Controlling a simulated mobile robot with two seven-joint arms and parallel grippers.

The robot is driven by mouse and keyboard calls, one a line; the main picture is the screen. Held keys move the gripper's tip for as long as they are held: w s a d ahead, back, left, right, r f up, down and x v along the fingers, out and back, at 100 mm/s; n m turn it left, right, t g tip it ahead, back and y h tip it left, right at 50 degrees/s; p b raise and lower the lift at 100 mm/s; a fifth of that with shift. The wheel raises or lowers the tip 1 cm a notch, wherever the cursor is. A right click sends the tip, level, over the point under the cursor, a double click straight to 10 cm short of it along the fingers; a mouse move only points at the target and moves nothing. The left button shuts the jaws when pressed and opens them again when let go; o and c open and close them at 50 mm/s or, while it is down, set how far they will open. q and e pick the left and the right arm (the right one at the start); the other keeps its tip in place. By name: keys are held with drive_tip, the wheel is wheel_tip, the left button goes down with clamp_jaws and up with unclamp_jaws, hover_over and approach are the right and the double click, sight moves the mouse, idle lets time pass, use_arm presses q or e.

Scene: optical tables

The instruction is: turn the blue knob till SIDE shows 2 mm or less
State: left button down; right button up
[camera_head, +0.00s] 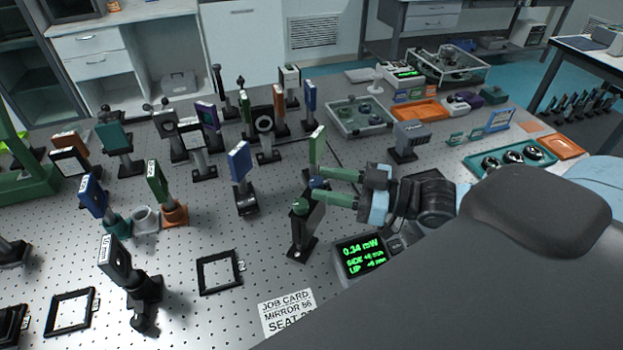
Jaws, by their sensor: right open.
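The blue knob (318,183) is on top of a dark upright mount (304,232) near the middle of the table. A green knob (300,206) sits just in front of it on the same mount. My right gripper (321,184) comes in from the right with its green fingers apart. The blue knob shows between the fingertips; I cannot tell whether either finger touches it. The readout box (362,257) shows 0.34 mW in green, with SIDE and UP lines below whose small figures are too blurred to read surely. My left gripper is not in view.
Several mounted optics stand behind and left, including a blue plate (240,161) and a green plate (317,146). Empty black frames (219,272) and a job card (288,312) lie in front. A grey box on a stand (410,137) is behind my right gripper.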

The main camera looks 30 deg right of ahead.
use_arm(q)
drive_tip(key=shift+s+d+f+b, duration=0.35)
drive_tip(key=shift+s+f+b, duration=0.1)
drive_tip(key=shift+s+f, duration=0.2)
use_arm(e)
drive_tip(key=shift+x, duration=1.45)
drive_tip(key=shift+c, duration=0.2)
